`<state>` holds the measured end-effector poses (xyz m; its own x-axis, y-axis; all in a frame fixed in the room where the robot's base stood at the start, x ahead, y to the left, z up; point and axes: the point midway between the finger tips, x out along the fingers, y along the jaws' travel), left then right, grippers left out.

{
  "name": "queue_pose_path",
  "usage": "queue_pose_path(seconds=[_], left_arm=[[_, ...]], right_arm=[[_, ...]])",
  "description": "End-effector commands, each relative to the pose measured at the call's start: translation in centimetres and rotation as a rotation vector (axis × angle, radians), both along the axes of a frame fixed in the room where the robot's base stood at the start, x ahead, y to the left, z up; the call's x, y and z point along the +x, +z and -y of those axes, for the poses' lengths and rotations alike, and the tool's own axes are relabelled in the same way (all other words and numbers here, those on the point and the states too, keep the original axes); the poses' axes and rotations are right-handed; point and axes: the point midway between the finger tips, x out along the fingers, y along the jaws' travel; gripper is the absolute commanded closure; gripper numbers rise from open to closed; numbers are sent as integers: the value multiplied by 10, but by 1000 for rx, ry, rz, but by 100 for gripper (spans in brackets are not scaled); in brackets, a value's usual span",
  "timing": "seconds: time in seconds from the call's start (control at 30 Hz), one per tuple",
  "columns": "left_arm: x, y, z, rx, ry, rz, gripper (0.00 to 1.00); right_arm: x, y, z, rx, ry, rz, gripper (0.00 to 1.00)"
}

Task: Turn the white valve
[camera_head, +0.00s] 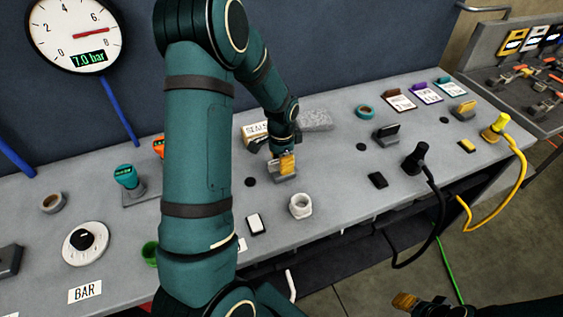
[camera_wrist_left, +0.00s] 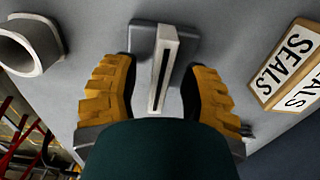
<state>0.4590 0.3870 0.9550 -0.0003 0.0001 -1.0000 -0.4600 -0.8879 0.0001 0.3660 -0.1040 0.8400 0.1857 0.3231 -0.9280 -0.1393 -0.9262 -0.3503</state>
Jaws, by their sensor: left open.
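The white valve shows in the left wrist view as a pale lever handle (camera_wrist_left: 168,42) with a dark slot, on a grey base (camera_wrist_left: 190,40). My left gripper (camera_wrist_left: 160,70) is open, with one yellow finger on each side of the handle. Gaps show between the fingers and the handle, and I cannot see contact. In the head view my left gripper (camera_head: 284,160) reaches down over the valve's grey base (camera_head: 285,178) and hides the handle. My right gripper (camera_head: 405,301) is at the bottom right, mostly cut off, with a yellow fingertip showing.
A SEALS box (camera_head: 256,131) stands close behind the left gripper; it also shows in the wrist view (camera_wrist_left: 288,65). A white pipe fitting (camera_head: 301,206) stands in front. A black-handled valve (camera_head: 386,133) and a black plug (camera_head: 415,158) with a cable are to the right.

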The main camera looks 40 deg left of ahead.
Motion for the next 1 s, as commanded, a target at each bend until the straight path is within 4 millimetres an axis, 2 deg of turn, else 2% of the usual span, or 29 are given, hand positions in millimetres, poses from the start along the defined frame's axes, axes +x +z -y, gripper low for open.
queue_pose_path(seconds=[0.33, 0.37, 0.4, 0.5, 1.0], left_arm=[[0, -5, 0, 0, 0, 0, 55], [0, -5, 0, 0, 0, 0, 52], [0, -5, 0, 0, 0, 0, 66], [0, -4, 0, 0, 0, 0, 100], [0, -5, 0, -1, 34, 0, 100]], right_arm=[[0, 0, 0, 0, 0, 0, 53], [0, 0, 0, 0, 0, 0, 53], [0, 0, 0, 0, 0, 0, 53], [0, 0, 0, 0, 0, 0, 53], [0, -1, 0, 0, 0, 0, 53]])
